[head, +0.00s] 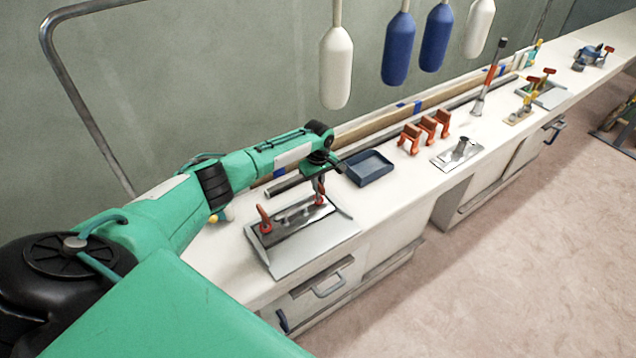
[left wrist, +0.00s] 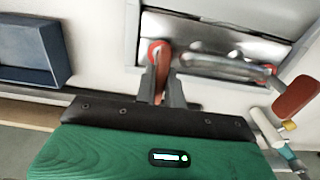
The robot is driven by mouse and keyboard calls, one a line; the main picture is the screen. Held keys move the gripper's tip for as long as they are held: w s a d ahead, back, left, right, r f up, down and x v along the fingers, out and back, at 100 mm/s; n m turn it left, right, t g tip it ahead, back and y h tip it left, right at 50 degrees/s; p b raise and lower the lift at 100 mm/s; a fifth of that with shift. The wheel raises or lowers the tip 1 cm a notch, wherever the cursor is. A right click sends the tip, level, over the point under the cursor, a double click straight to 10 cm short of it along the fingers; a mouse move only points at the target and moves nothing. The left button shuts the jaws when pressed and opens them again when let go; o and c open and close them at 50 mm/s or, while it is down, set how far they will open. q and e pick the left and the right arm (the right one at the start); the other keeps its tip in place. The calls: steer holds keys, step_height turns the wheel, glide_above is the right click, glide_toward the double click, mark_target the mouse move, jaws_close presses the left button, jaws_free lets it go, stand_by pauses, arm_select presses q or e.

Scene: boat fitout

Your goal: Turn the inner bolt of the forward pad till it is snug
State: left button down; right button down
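A grey metal pad (head: 326,238) lies on the near part of the white bench, with a silver fitting (head: 292,218) on it. Two red-handled bolts stand at its ends: one (head: 264,219) at the left, free, and one (head: 321,198) at the right, under my left gripper (head: 320,182). In the left wrist view my left gripper (left wrist: 161,88) has its two fingers close on either side of the red handle (left wrist: 161,60), seemingly touching it. The other red handle (left wrist: 297,98) stands apart at the right. The bolt threads are hidden. My right gripper is not in view.
A blue tray (head: 370,168) sits just beyond the pad; it also shows in the left wrist view (left wrist: 62,50). Orange clamps (head: 411,138), a metal plate with a fitting (head: 447,158) and a standing tool (head: 487,78) are farther along. White and blue fenders (head: 336,68) hang above the bench.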

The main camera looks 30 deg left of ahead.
arm_select(q)
steer(key=shift+m, duration=0.3)
steer(key=shift+m+p, duration=0.35)
steer(key=shift+m, duration=0.55)
steer(key=m, duration=0.2)
steer(key=shift+m, duration=0.4)
steer(key=m, duration=0.6)
steer(key=shift+w+p, duration=0.15)
steer(key=shift+p, duration=0.25)
steer(key=m, duration=0.4)
steer(key=shift+a+r+m, duration=0.1)
steer(key=shift+r+m, duration=0.05)
steer(key=shift+m, duration=2.15)
steer(key=shift+r, duration=0.1)
